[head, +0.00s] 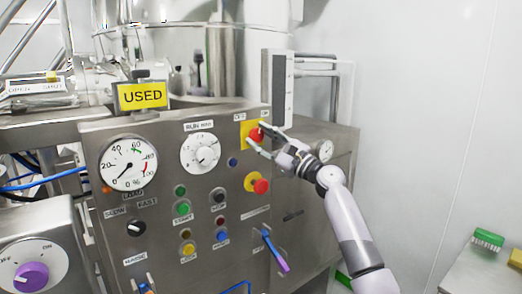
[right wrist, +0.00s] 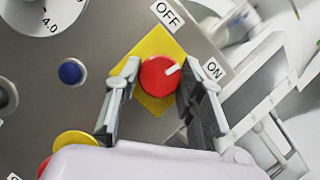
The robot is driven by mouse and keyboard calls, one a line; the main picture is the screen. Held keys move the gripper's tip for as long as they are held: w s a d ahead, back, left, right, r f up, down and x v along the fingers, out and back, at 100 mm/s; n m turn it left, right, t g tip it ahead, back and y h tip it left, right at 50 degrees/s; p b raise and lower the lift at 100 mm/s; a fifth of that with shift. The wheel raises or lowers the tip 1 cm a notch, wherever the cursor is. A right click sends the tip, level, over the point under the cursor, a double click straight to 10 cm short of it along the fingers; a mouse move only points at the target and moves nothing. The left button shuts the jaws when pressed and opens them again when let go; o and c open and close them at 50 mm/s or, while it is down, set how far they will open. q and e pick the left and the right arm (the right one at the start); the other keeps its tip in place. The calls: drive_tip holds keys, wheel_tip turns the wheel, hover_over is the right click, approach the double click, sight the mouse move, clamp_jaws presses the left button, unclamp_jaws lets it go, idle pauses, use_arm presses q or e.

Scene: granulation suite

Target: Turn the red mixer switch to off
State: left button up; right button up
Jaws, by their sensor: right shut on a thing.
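The red mixer switch (head: 257,134) is a round red knob on a yellow plate (head: 245,128), high on the right of the steel control panel. In the right wrist view the red knob (right wrist: 157,80) has a white pointer mark, which points right and slightly up, toward the ON label (right wrist: 213,69). The OFF label (right wrist: 167,13) is above the plate. My right gripper (right wrist: 158,74) has one finger on each side of the knob and is shut on it. It also shows in the head view (head: 256,140), reaching in from the right. My left gripper is not in view.
A red emergency button (head: 261,186) on a yellow base sits just below the switch. A blue button (right wrist: 70,72) is left of it. Gauges, several buttons and a blue-purple lever (head: 273,250) share the panel (head: 115,215).

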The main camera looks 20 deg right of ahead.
drive_tip(key=n+g+b, duration=0.1)
drive_tip(key=n, duration=0.1)
drive_tip(key=shift+f+n+y, duration=0.15)
drive_tip(key=shift+n+y, duration=0.15)
drive_tip(key=n+g, duration=0.1)
drive_tip(key=n, duration=0.2)
drive_tip(key=shift+r+b, duration=0.2)
drive_tip(key=shift+b, duration=0.15)
drive_tip(key=n+g, duration=0.2)
drive_tip(key=n, duration=0.2)
drive_tip(key=shift+d+r+p, duration=0.1)
drive_tip(key=shift+p, duration=0.2)
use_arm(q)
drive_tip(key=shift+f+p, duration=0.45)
use_arm(e)
drive_tip(key=shift+n+g, duration=0.4)
drive_tip(key=shift+n, duration=1.1)
drive_tip(key=o, duration=1.1)
drive_tip(key=shift+o, duration=0.2)
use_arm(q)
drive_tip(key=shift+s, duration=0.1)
use_arm(e)
drive_tip(key=v, duration=1.2)
drive_tip(key=shift+r, duration=0.2)
